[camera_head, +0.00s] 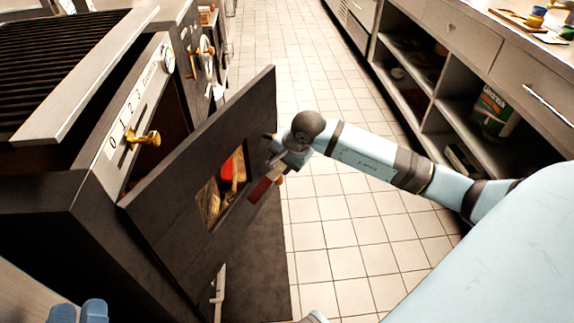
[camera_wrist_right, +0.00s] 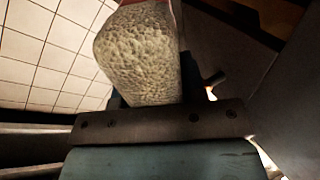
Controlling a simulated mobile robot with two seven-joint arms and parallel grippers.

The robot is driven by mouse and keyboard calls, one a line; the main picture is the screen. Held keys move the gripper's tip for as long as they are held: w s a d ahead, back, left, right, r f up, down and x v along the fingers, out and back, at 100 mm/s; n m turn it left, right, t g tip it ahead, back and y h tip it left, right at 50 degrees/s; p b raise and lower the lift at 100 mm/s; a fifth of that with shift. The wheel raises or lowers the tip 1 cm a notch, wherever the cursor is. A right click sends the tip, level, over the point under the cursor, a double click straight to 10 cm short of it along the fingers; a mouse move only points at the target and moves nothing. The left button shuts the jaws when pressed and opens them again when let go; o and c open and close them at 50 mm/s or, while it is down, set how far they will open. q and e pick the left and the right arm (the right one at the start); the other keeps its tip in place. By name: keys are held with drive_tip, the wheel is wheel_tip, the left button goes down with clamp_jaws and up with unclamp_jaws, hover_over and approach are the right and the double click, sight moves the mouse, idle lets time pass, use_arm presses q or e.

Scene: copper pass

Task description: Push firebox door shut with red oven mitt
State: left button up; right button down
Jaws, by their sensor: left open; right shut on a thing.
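The firebox door (camera_head: 180,190) stands open, a dark panel with a small window, swung out from the dark oven. My right gripper (camera_head: 287,158) is at the door's right edge, partly hidden. It is shut on the oven mitt, which shows in the right wrist view (camera_wrist_right: 140,55) as a pale, quilted shape with red at its top. A red piece shows beside the gripper in the head view; red and tan show in the door window, whether through it or reflected I cannot tell. My left gripper (camera_head: 79,313) is open at the bottom left, cut by the frame, apart from the door.
The oven has a control panel (camera_head: 130,110) with brass knobs, and a grill (camera_head: 60,45) on top. Shelves (camera_head: 450,80) with containers stand along the right. The tiled floor (camera_head: 335,225) between is clear. A dark mat lies under the door.

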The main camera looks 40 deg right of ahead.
sight(240, 151)
drive_tip(key=shift+w+a, duration=0.25)
drive_tip(key=shift+w, duration=0.3)
drive_tip(key=shift+w+a, duration=0.25)
drive_tip(key=shift+w, duration=0.3)
drive_tip(key=shift+b, duration=0.3)
drive_tip(key=w, duration=0.1)
drive_tip(key=w+a, duration=0.1)
drive_tip(key=w, duration=0.1)
drive_tip(key=w+a+b, duration=0.1)
drive_tip(key=shift+w+a, duration=0.15)
drive_tip(key=shift+a, duration=0.1)
drive_tip(key=shift+w+a+b, duration=0.7)
drive_tip(key=shift+w+a, duration=0.9)
drive_tip(key=shift+w, duration=0.3)
